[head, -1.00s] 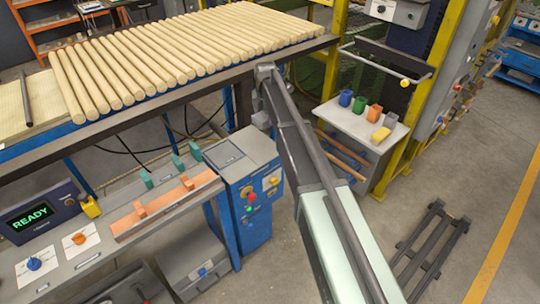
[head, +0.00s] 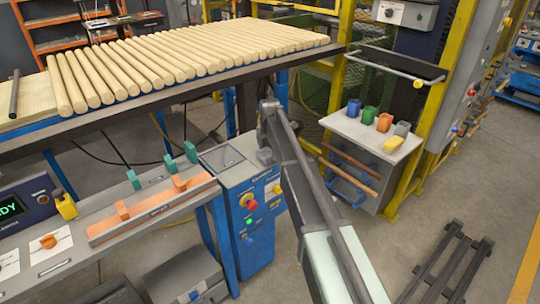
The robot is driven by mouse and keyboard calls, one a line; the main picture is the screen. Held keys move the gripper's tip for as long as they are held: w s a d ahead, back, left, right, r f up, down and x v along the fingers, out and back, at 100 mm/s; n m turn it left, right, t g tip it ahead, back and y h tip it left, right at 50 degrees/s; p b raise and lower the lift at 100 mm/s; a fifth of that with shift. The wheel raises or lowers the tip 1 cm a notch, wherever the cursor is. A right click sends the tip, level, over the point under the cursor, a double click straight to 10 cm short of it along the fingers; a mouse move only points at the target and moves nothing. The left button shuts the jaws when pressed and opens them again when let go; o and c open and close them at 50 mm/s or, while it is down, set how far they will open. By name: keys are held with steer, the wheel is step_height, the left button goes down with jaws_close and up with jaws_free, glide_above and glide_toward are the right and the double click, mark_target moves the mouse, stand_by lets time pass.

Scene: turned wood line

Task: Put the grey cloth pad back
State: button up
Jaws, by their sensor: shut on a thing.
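My gripper (head: 264,143) is at the end of my arm, low over the right part of the grey top of the blue cabinet (head: 247,185). My arm hides most of it, and its fingers do not show clearly. A small grey block (head: 265,156), which looks like the grey cloth pad, is at its lower end. I cannot tell whether the pad touches the cabinet top. A flat, dark-framed grey rectangle (head: 222,158) lies on that top, just left of the gripper, with nothing on it.
Left of the cabinet, the bench carries an orange fixture (head: 152,209) and green stops (head: 191,152). Wooden rods (head: 180,60) lie on the rack behind. At right, a side table (head: 355,127) holds several coloured cups and a yellow block (head: 394,144). A dark floor frame (head: 447,262) stands lower right.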

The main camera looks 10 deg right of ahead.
mark_target(270, 150)
steer(key=shift+f, duration=0.15)
steer(key=o, duration=0.8)
step_height(270, 150, up, 13)
steer(key=p, duration=1.2)
steer(key=s+m, duration=0.8)
steer(key=s, duration=0.4)
steer(key=s+m, duration=0.8)
steer(key=s, duration=0.4)
steer(key=s+m, duration=0.7)
steer(key=s, duration=0.5)
steer(key=shift+s+f+m, duration=0.15)
steer(key=shift+f+m, duration=0.2)
steer(key=shift+m, duration=0.05)
